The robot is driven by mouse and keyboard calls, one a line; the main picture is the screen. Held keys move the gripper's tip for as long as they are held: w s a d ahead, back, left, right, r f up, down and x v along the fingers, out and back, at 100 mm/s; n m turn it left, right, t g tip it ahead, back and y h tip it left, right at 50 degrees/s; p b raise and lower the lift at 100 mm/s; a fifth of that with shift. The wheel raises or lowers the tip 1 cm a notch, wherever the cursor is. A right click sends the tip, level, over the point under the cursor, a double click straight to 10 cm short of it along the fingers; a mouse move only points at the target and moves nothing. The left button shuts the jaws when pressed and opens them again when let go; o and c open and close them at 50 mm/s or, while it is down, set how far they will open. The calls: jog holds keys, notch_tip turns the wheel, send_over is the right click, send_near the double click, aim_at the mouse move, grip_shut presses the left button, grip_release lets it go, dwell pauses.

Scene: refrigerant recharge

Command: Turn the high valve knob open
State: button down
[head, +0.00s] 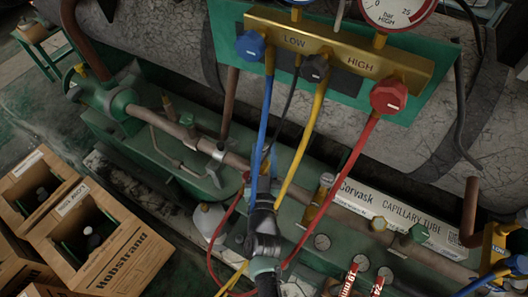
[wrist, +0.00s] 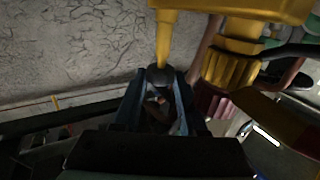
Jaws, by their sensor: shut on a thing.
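The high valve knob is the red faceted knob (head: 388,97) under the word HIGH, at the right end of the brass manifold (head: 345,52) in the head view. My gripper (head: 262,158) is low and left of this knob, beside the blue hose, and apart from the knob in the picture. In the wrist view its blue fingers (wrist: 160,98) are closed around a small dark thing (wrist: 157,100), too dim to name. A yellow post with a black round end (wrist: 162,76) stands just beyond the fingertips. A dark red part (wrist: 212,103) shows to their right.
A blue knob (head: 250,44) and a black knob (head: 315,68) sit left of the red one. Blue, yellow and red hoses (head: 345,165) hang across the space around my gripper. Cardboard boxes (head: 110,255) stand at lower left.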

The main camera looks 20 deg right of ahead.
jog(key=shift+w+a+f+t+y+b, duration=0.2)
jog(key=shift+w+t+y+b, duration=0.15)
jog(key=shift+b, duration=1.6)
jog(key=n+y+b, duration=0.1)
jog(key=b, duration=0.2)
jog(key=shift+w+a+r+b, duration=0.1)
jog(key=shift+w+a+b, duration=0.05)
jog(key=shift+b, duration=0.8)
jog(key=d+b, duration=0.1)
jog(key=b, duration=0.4)
jog(key=n+y+b, duration=0.1)
jog(key=b, duration=0.5)
jog(key=shift+s+d+y, duration=0.25)
jog(key=shift+d, duration=0.1)
jog(key=shift+b, duration=1.15)
jog(key=shift+s+f+n+t+y+b, duration=0.25)
jog(key=shift+n+y+b, duration=0.45)
jog(key=shift+b, duration=0.55)
jog(key=shift+s+r+n+y, duration=0.2)
jog(key=shift+n+y, duration=0.3)
jog(key=shift+y, duration=0.5)
